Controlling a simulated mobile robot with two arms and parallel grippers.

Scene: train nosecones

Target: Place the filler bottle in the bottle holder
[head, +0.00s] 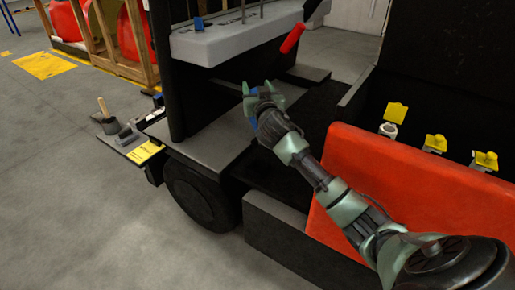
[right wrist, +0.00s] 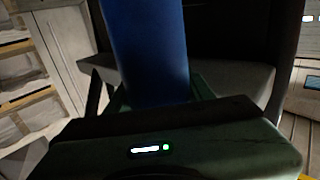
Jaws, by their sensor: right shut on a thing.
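My right gripper (head: 262,95) reaches up and forward over the dark vehicle bed in the head view. It is shut on a smooth blue object, seemingly the filler bottle (right wrist: 148,50), which rises from between the fingers in the right wrist view. In the head view little of the bottle shows, as the hand covers most of it. A light grey shelf (head: 240,40) with dark slots, thin rods and a small blue item (head: 198,22) is ahead of the hand. I cannot tell which part is the bottle holder. My left gripper is not in view.
A red panel (head: 420,195) lies beside my right forearm, with yellow-topped fittings (head: 435,143) behind it. A red-ended lever (head: 292,38) stands near the shelf. A side tray (head: 128,140) holds tools at left. The floor at lower left is clear.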

